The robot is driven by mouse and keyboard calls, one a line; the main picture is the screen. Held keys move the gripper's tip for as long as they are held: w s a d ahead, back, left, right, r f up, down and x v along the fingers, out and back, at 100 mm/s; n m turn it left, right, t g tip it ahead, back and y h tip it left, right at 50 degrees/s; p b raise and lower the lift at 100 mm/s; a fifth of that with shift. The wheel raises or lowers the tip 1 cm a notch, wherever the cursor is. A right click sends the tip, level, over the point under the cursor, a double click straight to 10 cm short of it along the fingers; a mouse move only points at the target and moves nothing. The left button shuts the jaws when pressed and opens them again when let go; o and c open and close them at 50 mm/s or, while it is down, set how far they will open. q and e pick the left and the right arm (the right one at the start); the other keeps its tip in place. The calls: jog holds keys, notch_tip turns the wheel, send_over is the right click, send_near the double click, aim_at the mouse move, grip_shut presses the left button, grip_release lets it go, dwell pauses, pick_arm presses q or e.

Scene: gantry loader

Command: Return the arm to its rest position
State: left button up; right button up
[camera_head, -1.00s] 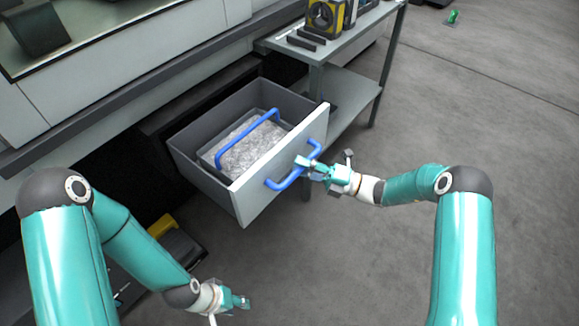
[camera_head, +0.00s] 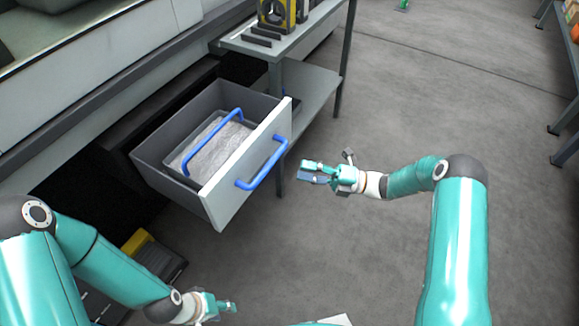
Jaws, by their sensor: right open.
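My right gripper (camera_head: 312,172) is open and empty in the head view. It hangs in the air to the right of the pulled-out drawer (camera_head: 213,212), apart from the blue handle (camera_head: 263,165) on the drawer's pale front. My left gripper (camera_head: 229,306) is low at the bottom of the view, below the drawer. Its fingers are too small to tell whether they are open or shut.
The open drawer holds a grey bin with a blue bail handle (camera_head: 203,136) and silvery contents. A grey side table (camera_head: 311,92) stands behind it. A shelf (camera_head: 567,120) is at the right edge. The floor (camera_head: 420,100) between is clear.

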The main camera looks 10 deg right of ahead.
jog(key=shift+v, duration=0.9)
